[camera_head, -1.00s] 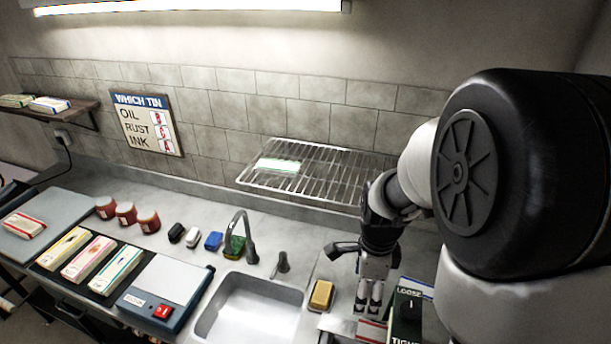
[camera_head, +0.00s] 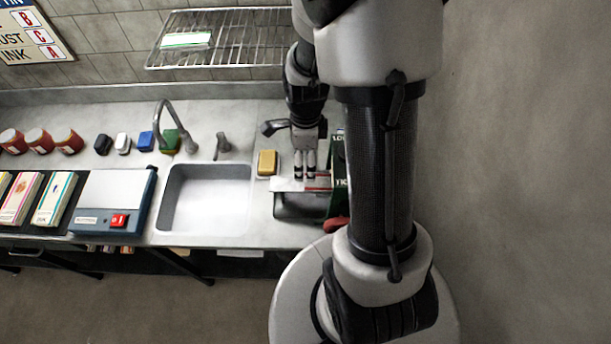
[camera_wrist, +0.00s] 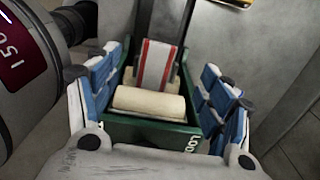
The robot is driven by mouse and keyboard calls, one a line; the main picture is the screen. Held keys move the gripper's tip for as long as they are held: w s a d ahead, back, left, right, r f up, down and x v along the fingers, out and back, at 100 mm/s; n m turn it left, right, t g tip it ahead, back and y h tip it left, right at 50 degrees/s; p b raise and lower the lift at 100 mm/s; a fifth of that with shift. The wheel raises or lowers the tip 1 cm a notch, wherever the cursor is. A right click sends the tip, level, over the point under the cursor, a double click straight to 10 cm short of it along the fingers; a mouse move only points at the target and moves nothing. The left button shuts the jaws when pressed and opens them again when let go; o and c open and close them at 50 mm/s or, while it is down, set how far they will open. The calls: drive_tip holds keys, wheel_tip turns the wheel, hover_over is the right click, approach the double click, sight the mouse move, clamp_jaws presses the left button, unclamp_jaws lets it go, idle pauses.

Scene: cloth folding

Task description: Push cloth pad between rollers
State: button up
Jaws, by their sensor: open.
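The cloth pad (camera_wrist: 155,65) is white with red edge stripes. In the wrist view its near end is at the cream rollers (camera_wrist: 148,102); I cannot tell whether it is between them. The rollers sit in a green wringer frame (camera_wrist: 150,132), which also shows in the head view (camera_head: 337,165). My gripper (camera_wrist: 160,95) is open, its blue-padded fingers apart on either side of the rollers and pad.
A yellow block (camera_head: 267,162) lies just left of my gripper. The sink (camera_head: 207,195) and its faucet (camera_head: 172,120) are further left. A wire rack (camera_head: 225,38) hangs on the wall behind. A blue scale-like device (camera_head: 115,205) stands left of the sink.

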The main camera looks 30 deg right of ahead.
wheel_tip(320, 180, down, 10)
drive_tip(key=shift+f+b, duration=0.2)
drive_tip(key=shift+b, duration=0.5)
drive_tip(key=c, duration=1.1)
drive_tip(key=o, duration=1.1)
wheel_tip(320, 180, up, 12)
